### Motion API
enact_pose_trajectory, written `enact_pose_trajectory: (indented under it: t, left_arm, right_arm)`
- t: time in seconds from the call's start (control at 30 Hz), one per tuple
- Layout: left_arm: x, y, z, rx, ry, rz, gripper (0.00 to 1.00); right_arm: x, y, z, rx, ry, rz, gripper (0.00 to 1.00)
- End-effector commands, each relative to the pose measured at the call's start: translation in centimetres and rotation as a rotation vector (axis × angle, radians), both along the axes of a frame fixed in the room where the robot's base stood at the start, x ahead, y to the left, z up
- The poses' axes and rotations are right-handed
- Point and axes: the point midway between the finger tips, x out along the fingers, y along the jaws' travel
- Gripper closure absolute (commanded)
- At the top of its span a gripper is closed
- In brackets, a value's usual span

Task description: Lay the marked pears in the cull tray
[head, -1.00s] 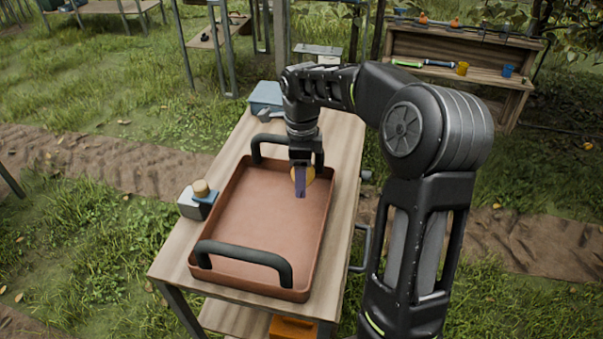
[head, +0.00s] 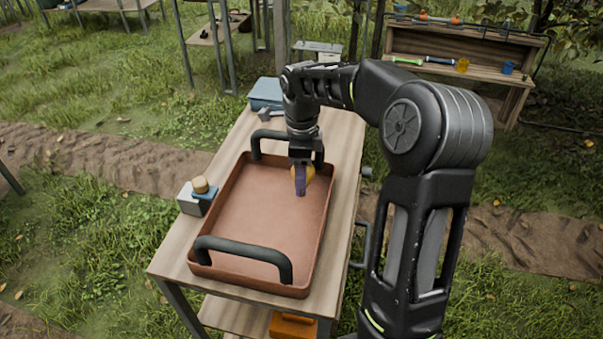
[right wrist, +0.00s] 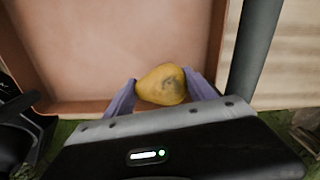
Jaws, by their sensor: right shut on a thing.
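The cull tray (head: 262,222) is a reddish-brown tray with two black handles on a wooden table, and its floor is bare. My right gripper (head: 301,183) is over the far right part of the tray, pointing down. It is shut on a yellow pear (head: 310,174), mostly hidden behind a purple finger in the head view. In the right wrist view the pear (right wrist: 160,86) sits between both purple fingers and shows a dark mark on its skin. I cannot tell whether it touches the tray floor. My left gripper is not in view.
A small box with a round wooden knob (head: 200,187) stands left of the tray on the table (head: 171,258). A blue box (head: 266,93) is at the table's far end. A wooden bench (head: 462,65) with tools and cups stands at the back right.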

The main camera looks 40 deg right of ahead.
Motion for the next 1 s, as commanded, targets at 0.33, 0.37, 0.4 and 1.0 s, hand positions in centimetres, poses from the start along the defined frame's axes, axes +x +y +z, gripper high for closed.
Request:
enact_pose_trajectory:
  t: [0.33, 0.37, 0.4, 1.0]
  left_arm:
    - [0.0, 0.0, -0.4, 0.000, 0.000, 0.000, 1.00]
    - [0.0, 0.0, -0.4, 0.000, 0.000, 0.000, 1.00]
    - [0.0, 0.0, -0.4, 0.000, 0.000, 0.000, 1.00]
    - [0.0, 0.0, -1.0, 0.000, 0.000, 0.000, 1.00]
  right_arm:
    - [0.0, 0.0, -0.5, 0.000, 0.000, 0.000, 0.81]
    - [0.0, 0.0, -0.5, 0.000, 0.000, 0.000, 0.81]
    - [0.0, 0.0, -0.6, 0.000, 0.000, 0.000, 0.81]
    - [0.0, 0.0, -1.5, 0.000, 0.000, 0.000, 0.81]
